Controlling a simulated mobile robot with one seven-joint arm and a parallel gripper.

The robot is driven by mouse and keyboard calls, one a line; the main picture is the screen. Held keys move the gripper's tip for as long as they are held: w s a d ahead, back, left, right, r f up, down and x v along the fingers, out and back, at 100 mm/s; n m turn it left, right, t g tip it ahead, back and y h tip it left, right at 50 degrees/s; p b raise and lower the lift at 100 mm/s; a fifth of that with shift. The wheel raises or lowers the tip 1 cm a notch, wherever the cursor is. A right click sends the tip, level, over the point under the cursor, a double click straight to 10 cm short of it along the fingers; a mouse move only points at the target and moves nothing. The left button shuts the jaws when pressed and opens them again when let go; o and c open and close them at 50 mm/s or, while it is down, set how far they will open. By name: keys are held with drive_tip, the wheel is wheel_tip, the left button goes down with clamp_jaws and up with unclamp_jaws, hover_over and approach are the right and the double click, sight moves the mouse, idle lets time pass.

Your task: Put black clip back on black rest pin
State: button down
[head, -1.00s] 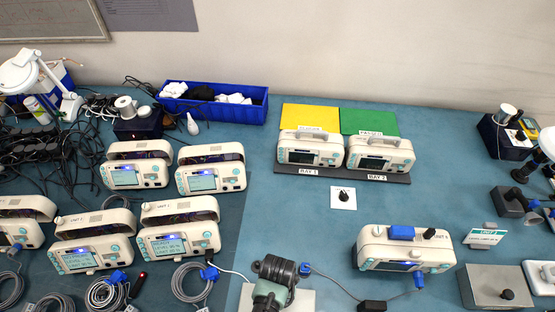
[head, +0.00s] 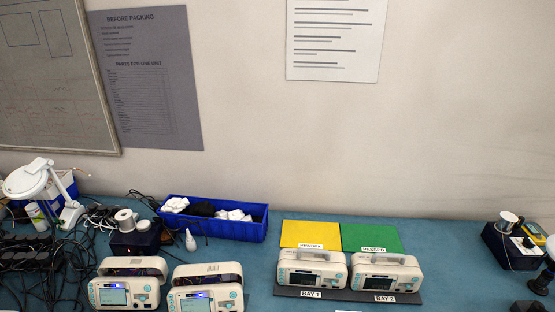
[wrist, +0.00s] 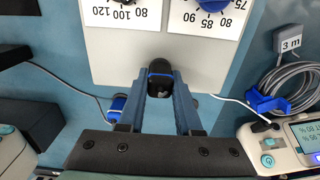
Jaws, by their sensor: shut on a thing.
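In the wrist view my gripper (wrist: 160,82) is shut, its two blue-grey fingers on either side of a dark rounded piece, which I take to be the black clip (wrist: 160,68). The piece sits between the fingertips, over the lower edge of a white dial panel (wrist: 110,60). I cannot tell whether it touches the panel. The black rest pin cannot be made out in either current view. The head view does not show my gripper.
In the wrist view a coiled grey cable with a blue clip (wrist: 267,104) and a monitor (wrist: 280,145) lie right; a blue connector (wrist: 117,104) lies left. The head view shows a blue bin (head: 240,229), yellow card (head: 308,234), green card (head: 371,237) and two bay monitors (head: 312,268).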

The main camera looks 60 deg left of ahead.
drive_tip(key=shift+r, duration=0.15)
drive_tip(key=shift+r+p, duration=2.4)
drive_tip(key=shift+p, duration=0.2)
drive_tip(key=c, duration=1.3)
unclamp_jaws()
clamp_jaws()
